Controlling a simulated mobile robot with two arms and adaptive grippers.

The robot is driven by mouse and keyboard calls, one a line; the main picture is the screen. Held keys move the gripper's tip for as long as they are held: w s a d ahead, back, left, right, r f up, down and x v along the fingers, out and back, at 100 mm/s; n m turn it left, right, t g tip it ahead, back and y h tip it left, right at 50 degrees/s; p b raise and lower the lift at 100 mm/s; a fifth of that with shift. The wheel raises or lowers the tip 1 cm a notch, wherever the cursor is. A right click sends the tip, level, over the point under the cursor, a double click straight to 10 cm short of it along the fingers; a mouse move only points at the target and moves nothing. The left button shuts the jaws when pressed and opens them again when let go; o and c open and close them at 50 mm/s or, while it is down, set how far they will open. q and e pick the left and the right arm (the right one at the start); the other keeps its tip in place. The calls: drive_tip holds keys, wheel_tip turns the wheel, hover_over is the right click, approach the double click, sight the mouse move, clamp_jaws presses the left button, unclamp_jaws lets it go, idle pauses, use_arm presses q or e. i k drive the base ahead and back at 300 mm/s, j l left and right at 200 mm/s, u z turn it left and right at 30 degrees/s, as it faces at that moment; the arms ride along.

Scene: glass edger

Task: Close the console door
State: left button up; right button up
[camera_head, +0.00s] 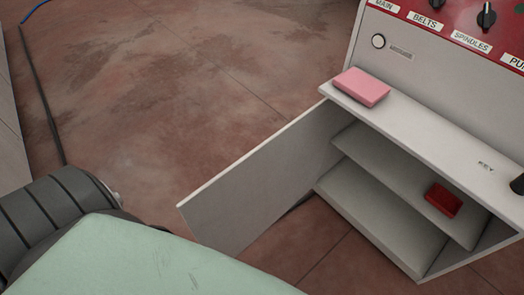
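The console (430,125) is a pale grey cabinet at the right of the head view, with a red control panel on its upper part. Its door (262,185) is wide open, swung out to the left from the left side of the opening. Two inner shelf surfaces show inside the cabinet. A red box-like item (443,200) lies on the upper one. Neither of my grippers shows in this view.
A pink block (361,87) lies on the ledge above the opening. A black object is cut off at the right edge. A mint-green surface and a dark ribbed cylinder fill the lower left. Reddish floor (150,90) lies clear left of the door.

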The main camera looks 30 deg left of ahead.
sight(226, 215)
drive_tip(key=k+j+z, duration=0.2)
drive_tip(key=j, duration=0.2)
drive_tip(key=k+j+z, duration=0.15)
drive_tip(key=j, duration=0.25)
drive_tip(key=k+j+z, duration=0.2)
drive_tip(key=j, duration=0.2)
drive_tip(key=j+z, duration=0.25)
drive_tip(key=j, duration=0.75)
drive_tip(key=j+z, duration=0.25)
drive_tip(key=j, duration=0.75)
drive_tip(key=k+j+z, duration=0.1)
drive_tip(key=j+z, duration=0.4)
drive_tip(key=j, duration=0.35)
